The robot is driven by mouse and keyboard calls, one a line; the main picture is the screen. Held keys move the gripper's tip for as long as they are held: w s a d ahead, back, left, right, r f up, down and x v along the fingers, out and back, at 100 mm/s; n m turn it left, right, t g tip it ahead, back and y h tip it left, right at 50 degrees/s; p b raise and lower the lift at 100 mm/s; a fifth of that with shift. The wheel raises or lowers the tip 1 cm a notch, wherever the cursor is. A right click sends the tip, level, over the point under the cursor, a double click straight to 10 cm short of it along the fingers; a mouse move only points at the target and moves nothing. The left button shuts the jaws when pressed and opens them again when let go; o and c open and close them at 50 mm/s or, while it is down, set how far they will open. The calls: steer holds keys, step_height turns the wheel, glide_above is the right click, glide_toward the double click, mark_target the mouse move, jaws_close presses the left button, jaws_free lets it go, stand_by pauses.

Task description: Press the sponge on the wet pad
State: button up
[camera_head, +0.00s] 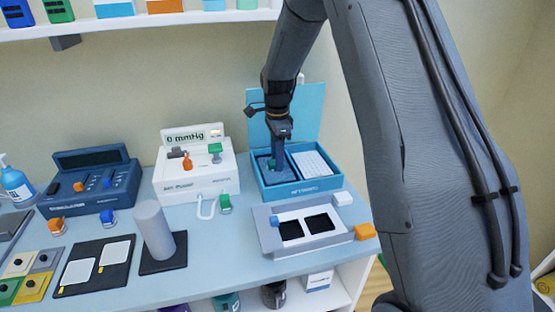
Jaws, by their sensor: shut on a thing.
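My gripper (279,143) points down over the open blue box (298,190). It is shut on a small dark teal piece (278,158), which looks like the sponge, partly hidden by the fingers. The piece is at the left compartment of the box, where a dark blue surface (264,174) shows; this may be the wet pad. I cannot tell whether the piece touches that surface. The right compartment holds a white ribbed or printed sheet (314,163). The box's blue lid (309,110) stands open behind.
In front of the box lies a grey tray (262,228) with two black pads, an orange block (365,231) and a white block (343,198) beside it. A white pump unit (195,178) stands left, then a grey cylinder (154,230). A shelf (150,20) hangs above.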

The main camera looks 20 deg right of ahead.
steer(key=shift+r+p, duration=1.55)
steer(key=shift+r, duration=1.3)
